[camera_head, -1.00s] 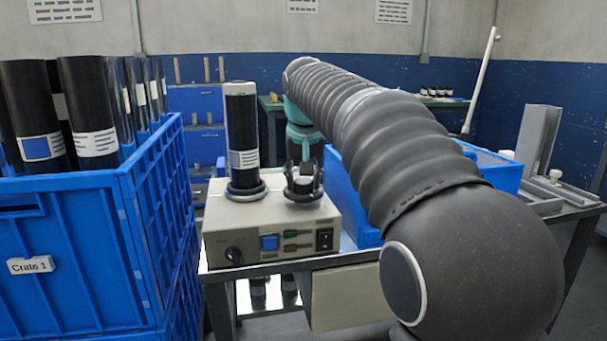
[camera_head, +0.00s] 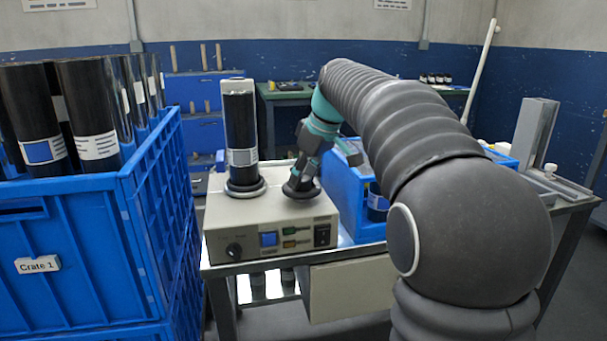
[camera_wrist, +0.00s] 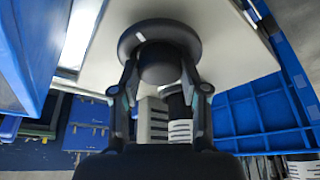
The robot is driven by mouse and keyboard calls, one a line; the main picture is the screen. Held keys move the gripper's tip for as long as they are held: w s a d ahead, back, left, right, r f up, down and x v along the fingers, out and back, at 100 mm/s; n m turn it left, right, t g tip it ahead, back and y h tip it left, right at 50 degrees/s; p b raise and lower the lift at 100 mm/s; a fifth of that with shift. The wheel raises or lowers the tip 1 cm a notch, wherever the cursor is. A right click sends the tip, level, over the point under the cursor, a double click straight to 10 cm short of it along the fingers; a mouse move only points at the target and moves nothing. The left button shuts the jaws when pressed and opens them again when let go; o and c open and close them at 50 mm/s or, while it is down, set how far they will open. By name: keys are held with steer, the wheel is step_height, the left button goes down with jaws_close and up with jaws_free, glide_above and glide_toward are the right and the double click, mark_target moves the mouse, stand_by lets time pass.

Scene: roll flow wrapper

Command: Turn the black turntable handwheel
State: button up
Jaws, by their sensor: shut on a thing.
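The black turntable handwheel (camera_head: 293,191) sits on top of the cream control box, right of a black roll. In the wrist view the handwheel (camera_wrist: 204,37) is a dark ring with a small white mark and a round hub (camera_wrist: 160,66). My gripper (camera_head: 303,172) comes down on it, leaning with its wrist to the right. In the wrist view my gripper (camera_wrist: 160,78) has one finger on each side of the hub, shut on it. The black roll (camera_head: 240,115) with a pale label stands upright on the turntable (camera_head: 246,191).
The control box (camera_head: 225,222) has a knob, a blue button and a switch on its front. The blue Crate 1 (camera_head: 70,230) with several black rolls stands at the left. A blue bin (camera_head: 345,190) is close on the right, partly behind my arm.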

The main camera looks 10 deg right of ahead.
steer(key=shift+n, duration=0.6)
steer(key=o, duration=1.1)
steer(key=v, duration=1.2)
steer(key=shift+w+d, duration=0.2)
steer(key=shift+w, duration=0.1)
